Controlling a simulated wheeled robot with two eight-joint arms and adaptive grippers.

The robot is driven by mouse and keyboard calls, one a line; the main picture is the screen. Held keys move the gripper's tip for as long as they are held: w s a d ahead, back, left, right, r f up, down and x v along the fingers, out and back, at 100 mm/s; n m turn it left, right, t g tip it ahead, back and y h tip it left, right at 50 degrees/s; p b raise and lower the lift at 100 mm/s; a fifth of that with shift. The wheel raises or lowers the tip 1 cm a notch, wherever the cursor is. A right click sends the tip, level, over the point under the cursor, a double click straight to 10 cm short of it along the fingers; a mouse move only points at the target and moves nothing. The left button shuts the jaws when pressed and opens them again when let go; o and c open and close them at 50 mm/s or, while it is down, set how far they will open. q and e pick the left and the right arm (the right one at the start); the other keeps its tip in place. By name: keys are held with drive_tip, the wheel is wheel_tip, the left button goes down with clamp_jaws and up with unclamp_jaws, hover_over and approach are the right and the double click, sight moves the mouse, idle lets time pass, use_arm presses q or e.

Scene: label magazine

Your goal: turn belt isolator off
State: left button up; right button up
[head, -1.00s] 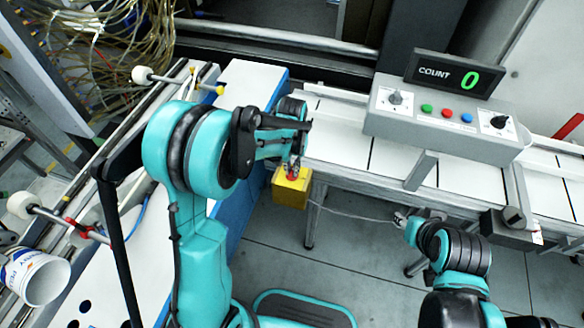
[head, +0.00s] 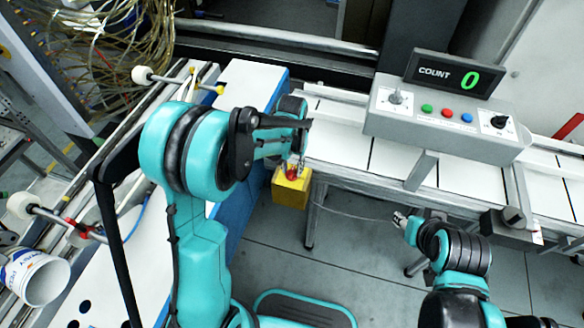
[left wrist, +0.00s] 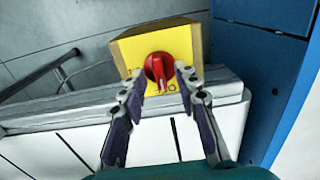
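The belt isolator is a yellow box (head: 290,196) with a red rotary knob (head: 291,173), mounted at the near side of the conveyor. In the left wrist view the yellow face (left wrist: 188,44) carries the red knob (left wrist: 158,68), whose pointer is tilted. Lettering by the knob is partly hidden. My left gripper (head: 296,162) is at the knob in the head view. In the left wrist view the left gripper (left wrist: 160,82) has its fingers apart, one on each side of the knob; contact cannot be told. My right gripper (head: 399,218) is small, below the conveyor, away from the isolator.
The conveyor (head: 335,143) runs to the right, with a grey control box (head: 440,128) and a count display (head: 453,75) reading 0. A blue-sided white table (head: 250,85) stands beside the isolator. A white tub (head: 38,278) lies at lower left.

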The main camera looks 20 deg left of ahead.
sight(292, 171)
use_arm(q)
wheel_tip(292, 171, up, 12)
drive_tip(key=shift+f, duration=0.25)
idle(0.5)
drive_tip(key=s+a+r+t, duration=0.1)
drive_tip(key=s+t, duration=0.2)
drive_tip(key=s, duration=0.5)
drive_tip(key=s+a+r+t, duration=0.1)
drive_tip(key=s+t, duration=0.3)
drive_tip(key=s, duration=0.5)
drive_tip(key=shift+a+r, duration=0.35)
drive_tip(key=shift+r, duration=0.05)
drive_tip(key=shift+s, duration=0.1)
